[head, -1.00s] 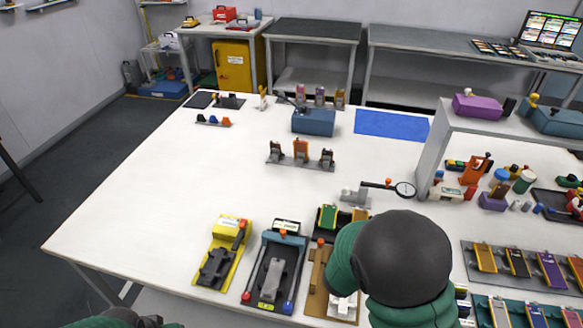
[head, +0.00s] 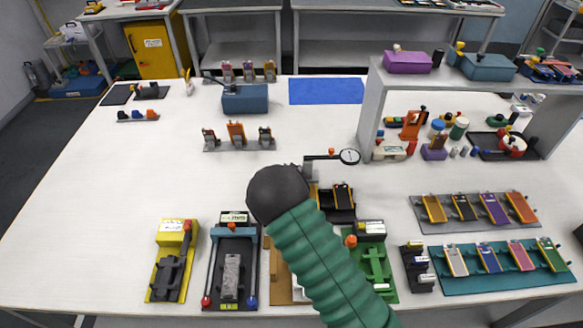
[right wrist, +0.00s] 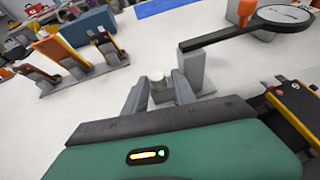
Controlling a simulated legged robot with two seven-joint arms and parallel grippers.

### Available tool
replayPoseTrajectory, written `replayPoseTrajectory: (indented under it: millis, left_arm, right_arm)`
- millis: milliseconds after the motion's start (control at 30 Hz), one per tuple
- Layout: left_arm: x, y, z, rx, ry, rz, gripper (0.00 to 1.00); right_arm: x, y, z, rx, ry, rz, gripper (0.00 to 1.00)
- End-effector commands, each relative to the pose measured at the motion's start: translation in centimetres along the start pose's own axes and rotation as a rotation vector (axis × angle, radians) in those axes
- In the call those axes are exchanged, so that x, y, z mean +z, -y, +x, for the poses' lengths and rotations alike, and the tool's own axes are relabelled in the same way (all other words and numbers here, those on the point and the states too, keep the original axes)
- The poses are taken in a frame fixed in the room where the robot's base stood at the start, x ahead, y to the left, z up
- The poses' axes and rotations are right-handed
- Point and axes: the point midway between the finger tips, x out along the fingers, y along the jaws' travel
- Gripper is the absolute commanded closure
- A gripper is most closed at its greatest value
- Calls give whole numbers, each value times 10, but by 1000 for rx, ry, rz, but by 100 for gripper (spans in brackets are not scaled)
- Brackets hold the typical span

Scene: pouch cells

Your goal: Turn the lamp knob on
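A magnifier lamp stands on the table, with a grey block base (head: 309,172), a dark arm and a round black-rimmed lens (head: 349,157). In the right wrist view its grey post (right wrist: 194,72) and lens (right wrist: 285,15) are at the upper right. A small pale round knob (right wrist: 158,83) on a grey foot sits left of the post. My right gripper (right wrist: 164,80) is open, one finger on each side of the knob; I cannot tell whether they touch it. In the head view my right wrist hides the fingers and the knob. My left gripper is out of view.
Grey and orange clamps (head: 237,136) stand behind and left of the wrist. A blue box (head: 245,99) and blue mat (head: 326,91) are farther back. Yellow (head: 172,258) and black (head: 233,266) fixtures line the front edge. A grey shelf (head: 371,115) stands right.

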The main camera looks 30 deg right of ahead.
Motion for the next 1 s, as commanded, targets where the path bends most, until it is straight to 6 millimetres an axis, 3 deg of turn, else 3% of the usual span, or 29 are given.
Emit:
replayPoseTrajectory:
  millis: [133, 433, 700, 1000]
  left_arm:
    - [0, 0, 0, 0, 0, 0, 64]
    - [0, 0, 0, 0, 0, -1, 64]
    - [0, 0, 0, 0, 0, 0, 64]
    - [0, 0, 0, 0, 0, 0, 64]
  right_arm:
    - [0, -1, 18, 0, 1, 0, 68]
    - [0, -1, 22, 1, -1, 1, 68]
    - [0, -2, 22, 1, 0, 1, 100]
    - [1, -2, 22, -9, 1, 6, 100]
